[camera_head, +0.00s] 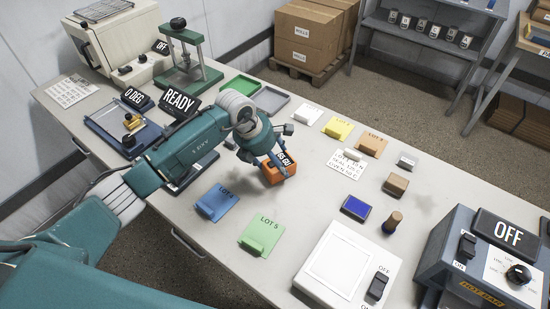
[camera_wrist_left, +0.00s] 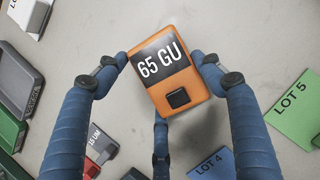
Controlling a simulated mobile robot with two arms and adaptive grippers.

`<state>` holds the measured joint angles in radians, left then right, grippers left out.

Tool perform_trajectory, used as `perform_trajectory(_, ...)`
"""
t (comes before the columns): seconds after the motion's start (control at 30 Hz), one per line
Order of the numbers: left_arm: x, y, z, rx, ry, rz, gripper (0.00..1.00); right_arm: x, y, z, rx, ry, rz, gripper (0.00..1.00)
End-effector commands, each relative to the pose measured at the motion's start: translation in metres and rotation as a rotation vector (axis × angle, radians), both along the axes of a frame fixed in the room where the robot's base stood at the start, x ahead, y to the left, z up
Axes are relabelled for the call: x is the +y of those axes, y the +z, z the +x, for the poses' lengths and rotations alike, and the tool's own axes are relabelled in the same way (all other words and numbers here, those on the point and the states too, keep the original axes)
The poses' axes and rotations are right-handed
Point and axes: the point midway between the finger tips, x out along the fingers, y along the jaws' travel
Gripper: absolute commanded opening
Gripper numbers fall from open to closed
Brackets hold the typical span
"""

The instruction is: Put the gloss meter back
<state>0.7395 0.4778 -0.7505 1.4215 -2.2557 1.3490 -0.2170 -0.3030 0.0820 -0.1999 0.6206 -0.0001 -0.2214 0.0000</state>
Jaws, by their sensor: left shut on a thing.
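The gloss meter (camera_head: 274,178) is an orange box with a black display. In the left wrist view the gloss meter (camera_wrist_left: 191,103) reads 65 GU and sits turned between blue fingers. My left gripper (camera_head: 279,163) is shut on it, over the middle of the table; its fingers also show in the left wrist view (camera_wrist_left: 165,72). I cannot tell whether the meter's underside touches the table. My right gripper is not in view.
The blue LOT 4 card (camera_head: 217,203) and green LOT 5 card (camera_head: 262,233) lie nearer the front. White, yellow and orange cards, a printed sheet (camera_head: 343,165) and small blocks lie to the right. Green (camera_head: 238,88) and grey trays (camera_head: 268,104) lie behind. The grey table (camera_head: 300,215) has free room between them.

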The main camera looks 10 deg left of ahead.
Motion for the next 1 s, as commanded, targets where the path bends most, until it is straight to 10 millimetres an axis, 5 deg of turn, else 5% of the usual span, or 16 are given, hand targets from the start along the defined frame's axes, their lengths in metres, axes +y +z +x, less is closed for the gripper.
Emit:
perform_trajectory(0.37,0.000,-0.004,0.001,-0.003,-0.001,-0.001,0.25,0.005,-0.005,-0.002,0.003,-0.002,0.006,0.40)
perform_trajectory(0.4,0.000,-0.004,0.000,-0.001,0.000,-0.001,0.73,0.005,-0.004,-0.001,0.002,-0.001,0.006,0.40)
perform_trajectory(0.47,0.000,-0.003,0.000,-0.001,0.000,-0.001,0.85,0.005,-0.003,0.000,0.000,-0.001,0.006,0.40)
perform_trajectory(0.8,0.000,-0.001,0.000,-0.001,-0.001,0.000,0.86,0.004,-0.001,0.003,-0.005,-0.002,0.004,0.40)
perform_trajectory(1.0,0.007,0.020,-0.004,-0.007,-0.002,0.001,0.86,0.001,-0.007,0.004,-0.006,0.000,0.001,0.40)
